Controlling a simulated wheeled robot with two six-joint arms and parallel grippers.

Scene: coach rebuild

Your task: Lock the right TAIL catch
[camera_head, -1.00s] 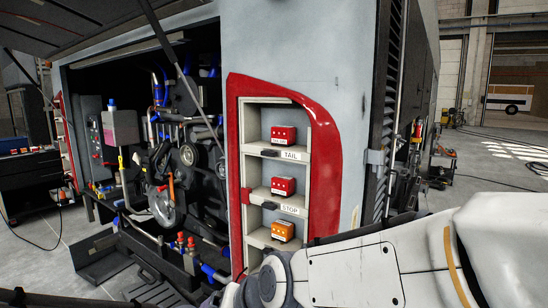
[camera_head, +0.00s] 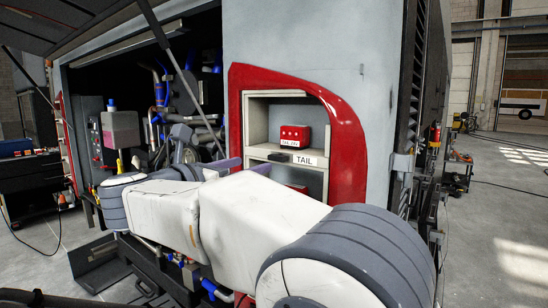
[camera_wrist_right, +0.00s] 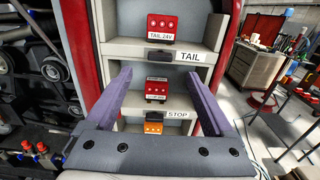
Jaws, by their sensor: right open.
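The TAIL shelf (camera_head: 257,152) is the upper one in the red-framed recess, with a white TAIL label (camera_head: 304,161). The small dark TAIL catch (camera_head: 279,157) sits on its front edge, left of the label; the catch also shows in the right wrist view (camera_wrist_right: 165,55). A red TAIL 24V box (camera_head: 295,136) stands on the shelf above it. My right gripper (camera_head: 247,166) is open and empty, just left of and below the catch. In the right wrist view its two purple fingers (camera_wrist_right: 156,77) are spread below the catch, apart from it. My left gripper is out of view.
Below, the wrist view shows another red box (camera_wrist_right: 156,90), the STOP label (camera_wrist_right: 177,115) with its dark catch (camera_wrist_right: 153,115), and an orange box (camera_wrist_right: 153,128). The engine bay opens on the left.

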